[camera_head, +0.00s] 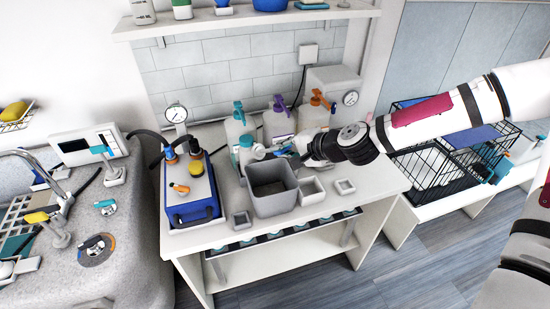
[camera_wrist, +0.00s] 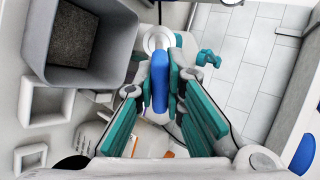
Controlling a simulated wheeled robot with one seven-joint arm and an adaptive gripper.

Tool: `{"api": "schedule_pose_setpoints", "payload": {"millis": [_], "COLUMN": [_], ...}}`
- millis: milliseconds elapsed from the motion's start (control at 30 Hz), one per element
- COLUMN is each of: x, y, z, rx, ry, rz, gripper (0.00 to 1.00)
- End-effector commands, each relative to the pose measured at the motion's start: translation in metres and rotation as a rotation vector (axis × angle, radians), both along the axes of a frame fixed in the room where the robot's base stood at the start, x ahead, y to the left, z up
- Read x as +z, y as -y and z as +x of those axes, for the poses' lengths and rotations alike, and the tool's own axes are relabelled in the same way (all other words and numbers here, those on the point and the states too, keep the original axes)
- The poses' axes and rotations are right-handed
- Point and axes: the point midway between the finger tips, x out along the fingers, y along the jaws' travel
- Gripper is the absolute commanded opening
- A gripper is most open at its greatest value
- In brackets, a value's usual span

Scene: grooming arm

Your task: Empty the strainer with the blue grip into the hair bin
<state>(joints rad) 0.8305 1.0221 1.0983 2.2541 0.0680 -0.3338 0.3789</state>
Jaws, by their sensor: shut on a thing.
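My gripper (camera_wrist: 162,90) is shut on the blue grip of the strainer (camera_wrist: 160,76), with teal pads on both sides of the grip. The strainer's pale round head (camera_wrist: 156,38) points away from the fingers, and what it holds cannot be made out. The grey, open-topped hair bin (camera_wrist: 40,45) is left of the strainer in the wrist view, with a dark brown patch at its bottom. In the head view, my gripper (camera_head: 297,152) is just behind and right of the bin (camera_head: 275,203). The strainer is small and partly hidden there.
Several pump bottles (camera_head: 282,122) stand close behind on the white table (camera_head: 345,205). Small square trays (camera_head: 312,190) sit right of the bin, and a blue-edged case (camera_head: 193,215) with knobs sits left. A grey sink (camera_head: 130,245) is at far left, a wire cage (camera_head: 425,175) at right.

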Motion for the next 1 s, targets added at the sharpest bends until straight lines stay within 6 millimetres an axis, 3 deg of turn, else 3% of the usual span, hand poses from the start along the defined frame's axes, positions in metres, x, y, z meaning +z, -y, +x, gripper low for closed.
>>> {"api": "schedule_pose_setpoints", "payload": {"millis": [600, 1000], "x": [0.016, 0.022], "y": [-0.017, -0.018], "z": [0.018, 0.017], "rx": [0.005, -0.001], "ry": [-0.178, -0.212], "rz": [-0.2, -0.223], "gripper": [0.0, 0.0]}}
